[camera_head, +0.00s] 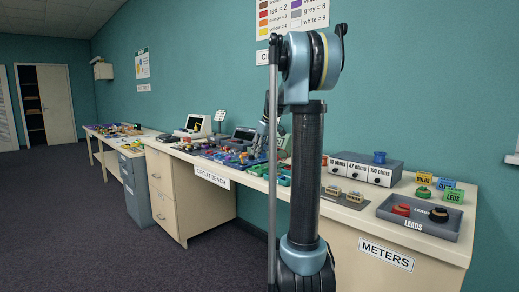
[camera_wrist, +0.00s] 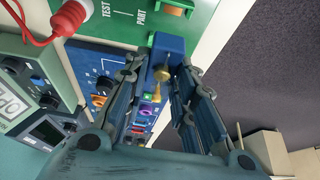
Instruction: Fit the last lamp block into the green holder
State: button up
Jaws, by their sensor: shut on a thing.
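My gripper (camera_wrist: 168,62) is shut on a blue lamp block (camera_wrist: 168,45) with a small brass-coloured lamp on its face; the block sits between the fingertips in the wrist view. Beyond it, at the top of that view, is a green board (camera_wrist: 120,32) lettered TEST and PART, with a raised green part holding an orange piece (camera_wrist: 175,11). I cannot tell whether this is the green holder, or whether the block touches the board. In the head view my gripper is small over the circuit bench, partly hidden by my arm, and the block cannot be made out.
A blue board (camera_wrist: 105,62) with several coloured parts lies under the fingers. A red probe (camera_wrist: 72,18) and a grey-green meter (camera_wrist: 28,85) are at left. In the head view, a knobbed resistor box (camera_head: 360,167) and a grey LEADS tray (camera_head: 420,222) stand at right.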

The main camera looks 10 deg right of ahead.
send_over(259, 169)
jog(key=w, duration=0.1)
jog(key=shift+d+f, duration=0.1)
jog(key=shift+f, duration=2.05)
jog(key=shift+s+r, duration=0.1)
jog(key=shift+s, duration=0.05)
jog(key=shift+f, duration=0.7)
dwell(1.0)
jog(key=o, duration=1.6)
jog(key=shift+r, duration=0.15)
jog(key=shift+r, duration=3.85)
